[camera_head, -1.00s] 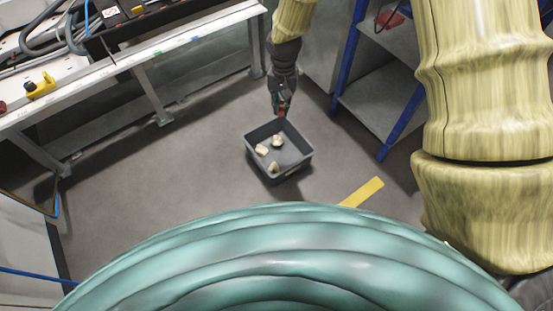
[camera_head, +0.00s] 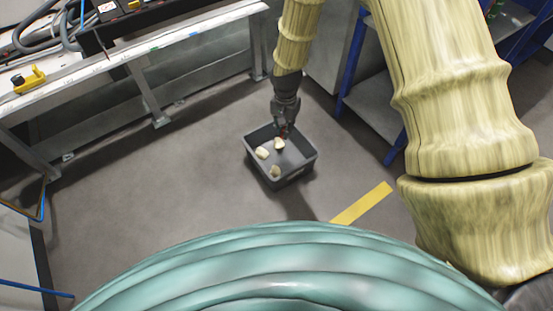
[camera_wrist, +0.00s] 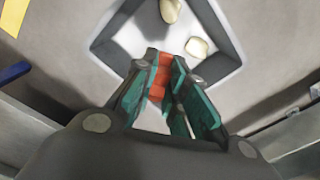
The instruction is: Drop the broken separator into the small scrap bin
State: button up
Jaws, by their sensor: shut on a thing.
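The small scrap bin (camera_head: 298,173) is a grey open box on the floor, with a few pale lumps inside. In the wrist view its dark rim (camera_wrist: 232,38) and light floor lie beyond the fingertips. My gripper (camera_head: 282,130) points down over the bin's far side. In the wrist view my gripper (camera_wrist: 160,72) is shut on an orange-red piece (camera_wrist: 158,78), which I take as the broken separator. Only a speck of red shows at the fingertips in the head view. I cannot tell the exact height of the piece above the bin floor.
A white workbench (camera_head: 150,58) with cables and a yellow tool runs along the upper left. A blue-framed shelf (camera_head: 385,110) stands right of the bin. A yellow floor strip (camera_head: 362,203) lies in front. The floor left of the bin is clear.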

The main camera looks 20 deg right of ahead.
jog(key=shift+f+b, duration=1.75)
jog(key=o, duration=0.8)
jog(key=shift+c, duration=0.2)
notch_tip(320, 180, up, 12)
